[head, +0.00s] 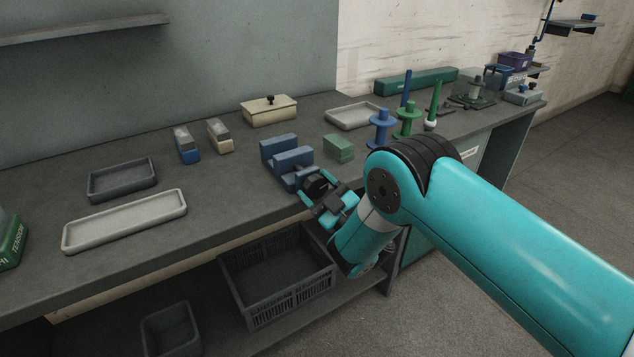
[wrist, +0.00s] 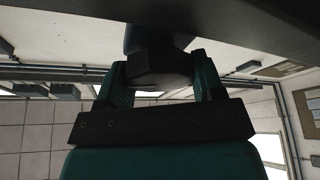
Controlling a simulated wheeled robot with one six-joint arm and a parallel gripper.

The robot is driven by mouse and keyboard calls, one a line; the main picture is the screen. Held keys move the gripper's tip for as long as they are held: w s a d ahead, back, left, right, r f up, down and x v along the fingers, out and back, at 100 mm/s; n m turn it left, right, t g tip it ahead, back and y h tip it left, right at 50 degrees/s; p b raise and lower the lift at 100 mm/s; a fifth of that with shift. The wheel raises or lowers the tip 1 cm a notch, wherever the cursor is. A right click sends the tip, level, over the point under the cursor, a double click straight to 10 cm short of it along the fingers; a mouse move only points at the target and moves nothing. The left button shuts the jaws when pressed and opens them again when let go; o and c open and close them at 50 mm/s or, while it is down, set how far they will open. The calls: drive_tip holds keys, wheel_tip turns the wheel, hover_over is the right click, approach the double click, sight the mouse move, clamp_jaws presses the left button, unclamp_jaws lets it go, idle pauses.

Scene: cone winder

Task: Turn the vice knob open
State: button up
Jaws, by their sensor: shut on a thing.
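The blue vice (head: 287,162) stands at the front edge of the bench, with its black knob (head: 314,184) on the side facing me. My gripper (head: 318,193) is at the knob and shut on it. In the wrist view the dark, faceted knob (wrist: 160,68) sits between the two teal fingers of my gripper (wrist: 161,82). A darker part of the vice shows behind the knob, under the bench's edge line. The fingers partly hide the knob's sides. The gap between the vice jaws faces up and looks empty.
Blue and green spools (head: 381,128) stand farther right. A pale tray (head: 125,220) and a dark tray (head: 122,180) lie left. A black crate (head: 277,275) sits on the shelf below the bench.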

idle(0.3)
drive_tip(key=o, duration=0.9)
drive_tip(key=b+v, duration=1.7)
drive_tip(key=b, duration=0.7)
drive_tip(key=shift+s+d+f, duration=0.1)
drive_tip(key=shift+s+f, duration=0.05)
